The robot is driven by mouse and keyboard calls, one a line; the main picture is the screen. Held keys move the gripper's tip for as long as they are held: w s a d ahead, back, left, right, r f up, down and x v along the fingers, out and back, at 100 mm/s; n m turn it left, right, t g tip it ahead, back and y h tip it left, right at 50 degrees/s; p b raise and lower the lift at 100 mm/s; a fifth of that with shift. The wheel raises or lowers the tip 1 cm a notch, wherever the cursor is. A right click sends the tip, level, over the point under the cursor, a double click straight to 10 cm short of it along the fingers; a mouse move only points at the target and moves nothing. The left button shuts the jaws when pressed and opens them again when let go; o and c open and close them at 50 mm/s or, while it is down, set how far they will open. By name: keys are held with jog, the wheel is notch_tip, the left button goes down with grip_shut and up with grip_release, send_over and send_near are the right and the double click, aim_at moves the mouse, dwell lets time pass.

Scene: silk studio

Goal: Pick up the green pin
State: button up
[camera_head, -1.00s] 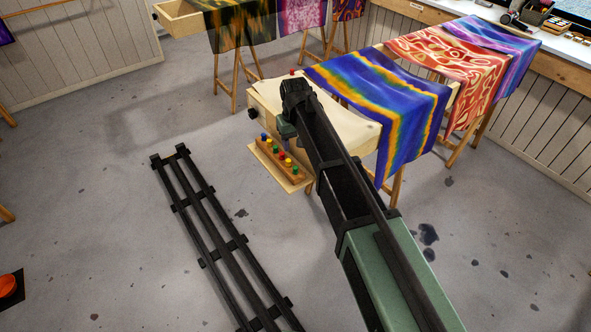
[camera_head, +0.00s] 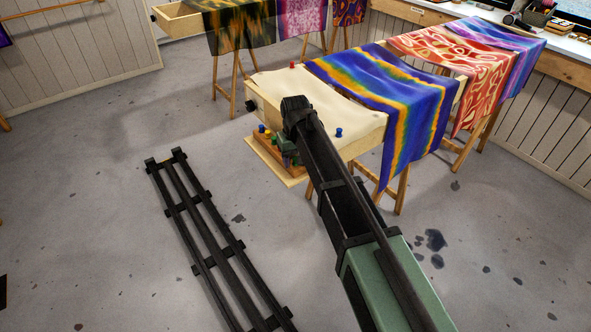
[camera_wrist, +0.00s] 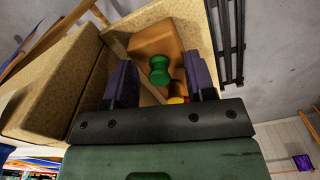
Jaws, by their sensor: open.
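A green pin (camera_wrist: 159,70) shows in the wrist view, between the fingers of my gripper (camera_wrist: 160,82) and beyond their tips. It stands on a wooden block (camera_wrist: 152,42). My gripper is open, with a dark purple finger on each side, and I see nothing held in it. In the head view my gripper (camera_head: 287,150) is over the pin rack (camera_head: 293,171) at the near side of the cream-topped frame, and my arm hides much of the rack.
A yellow pin (camera_wrist: 176,100) is partly hidden near my right finger. A red pin (camera_head: 292,65) and a blue pin (camera_head: 338,132) stand on the cream cloth frame (camera_head: 275,85). A blue-and-orange silk (camera_head: 395,90) drapes beside it. A black rail (camera_head: 205,225) lies on the floor.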

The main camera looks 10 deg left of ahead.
aim_at(295, 158)
jog(key=shift+r, duration=0.15)
grip_shut()
jog(key=shift+r, duration=0.1)
notch_tip(295, 158, up, 20)
jog(key=p, duration=2)
